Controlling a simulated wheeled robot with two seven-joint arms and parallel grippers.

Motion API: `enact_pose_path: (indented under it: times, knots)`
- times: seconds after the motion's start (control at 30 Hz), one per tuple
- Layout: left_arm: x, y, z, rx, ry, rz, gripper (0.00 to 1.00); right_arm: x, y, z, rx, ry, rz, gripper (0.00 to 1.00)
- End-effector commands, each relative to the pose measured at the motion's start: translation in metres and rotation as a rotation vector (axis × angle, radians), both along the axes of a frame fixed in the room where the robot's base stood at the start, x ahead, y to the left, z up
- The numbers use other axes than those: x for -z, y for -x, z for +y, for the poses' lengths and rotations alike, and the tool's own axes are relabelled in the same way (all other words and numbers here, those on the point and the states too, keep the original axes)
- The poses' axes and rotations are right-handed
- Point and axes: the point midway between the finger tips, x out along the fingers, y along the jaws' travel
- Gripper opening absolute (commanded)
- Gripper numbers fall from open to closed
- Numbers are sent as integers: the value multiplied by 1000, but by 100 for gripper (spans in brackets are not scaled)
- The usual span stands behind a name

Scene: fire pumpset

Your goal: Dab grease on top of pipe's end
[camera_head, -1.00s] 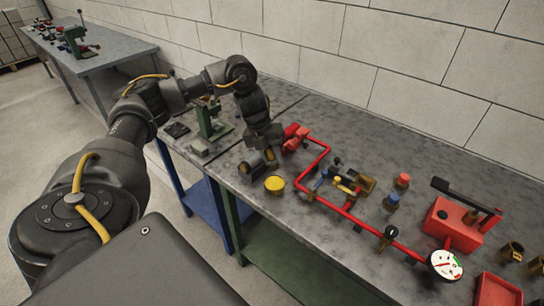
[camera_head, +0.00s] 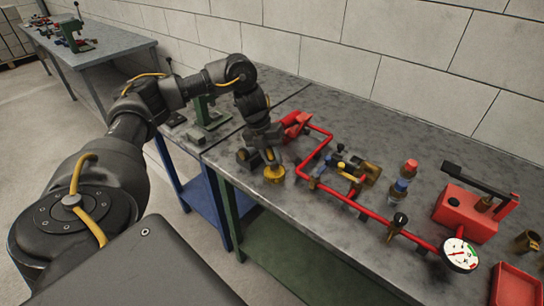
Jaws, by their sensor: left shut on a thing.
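My left gripper (camera_head: 258,152) hangs low over the near table's left part, just above and behind a yellow round tub (camera_head: 274,174). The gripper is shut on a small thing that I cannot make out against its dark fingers. The tub's top is partly covered by the gripper; I cannot tell whether they touch. The red pipe (camera_head: 376,216) runs along the table from a red block-like end (camera_head: 295,124) behind the tub to a white dial gauge (camera_head: 460,254) at the right. My right gripper is out of view.
Brass and blue valve fittings (camera_head: 350,172) sit by the pipe. A red-and-blue stacked piece (camera_head: 405,178) stands right of them. A red hand pump (camera_head: 473,211) and red tray (camera_head: 516,287) are at the right. A green vise-like stand (camera_head: 209,112) is at the left.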

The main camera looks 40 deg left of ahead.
Motion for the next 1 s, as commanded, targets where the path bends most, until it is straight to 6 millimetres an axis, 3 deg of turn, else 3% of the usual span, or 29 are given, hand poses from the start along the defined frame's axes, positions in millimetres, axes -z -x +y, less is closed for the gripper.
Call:
enact_pose_path:
  times: [1.0]
  knots:
    - [6,0,0,0,1,0,4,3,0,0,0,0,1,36]
